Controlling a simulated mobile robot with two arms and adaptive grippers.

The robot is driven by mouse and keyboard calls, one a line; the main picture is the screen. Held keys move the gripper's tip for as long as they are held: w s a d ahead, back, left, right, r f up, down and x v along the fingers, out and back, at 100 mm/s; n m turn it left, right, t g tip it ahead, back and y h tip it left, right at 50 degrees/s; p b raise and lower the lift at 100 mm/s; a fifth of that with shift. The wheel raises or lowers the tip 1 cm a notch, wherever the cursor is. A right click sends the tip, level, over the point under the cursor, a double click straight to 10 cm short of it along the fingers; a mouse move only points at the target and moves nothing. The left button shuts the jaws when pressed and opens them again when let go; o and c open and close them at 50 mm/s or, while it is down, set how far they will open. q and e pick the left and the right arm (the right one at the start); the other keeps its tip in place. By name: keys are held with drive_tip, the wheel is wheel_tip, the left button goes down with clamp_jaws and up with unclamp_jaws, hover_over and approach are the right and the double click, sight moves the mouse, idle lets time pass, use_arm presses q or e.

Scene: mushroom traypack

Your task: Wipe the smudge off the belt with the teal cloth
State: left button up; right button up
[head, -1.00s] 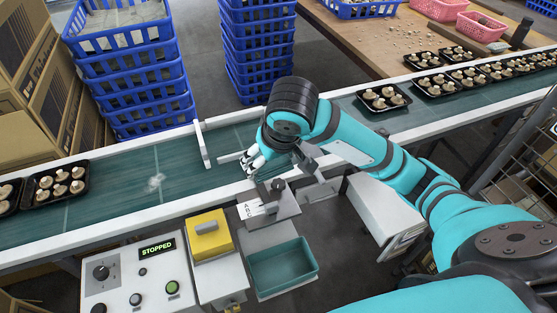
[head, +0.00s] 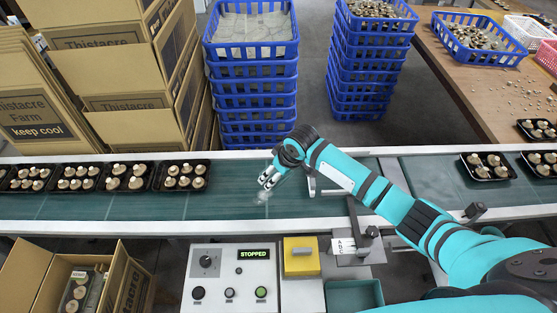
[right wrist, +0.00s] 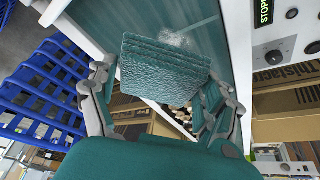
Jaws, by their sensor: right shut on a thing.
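My right gripper (head: 267,182) is over the green belt (head: 100,207), at the near side of its middle. In the right wrist view my right gripper (right wrist: 160,95) is shut on the folded teal cloth (right wrist: 160,68). The cloth can hardly be made out in the head view. The smudge, a pale whitish patch (head: 262,197), lies on the belt just below the fingertips in the head view. In the right wrist view the smudge (right wrist: 182,38) shows just beyond the cloth's edge. Whether the cloth touches the belt cannot be told. My left gripper is not in view.
Black mushroom trays (head: 185,177) stand on the belt at left, with more (head: 487,167) at right. A control box (head: 230,275) reads STOPPED. A yellow block (head: 301,256) and teal bin (head: 355,294) are at the near side. Blue crates (head: 250,85) stand behind the belt.

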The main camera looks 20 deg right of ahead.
drive_tip(key=shift+w+f, duration=0.1)
drive_tip(key=shift+f, duration=0.1)
drive_tip(key=shift+w+f, duration=0.1)
drive_tip(key=shift+f, duration=0.25)
wheel_tip(320, 180, down, 5)
drive_tip(key=b, duration=0.5)
drive_tip(key=shift+r, duration=0.15)
drive_tip(key=shift+r, duration=0.1)
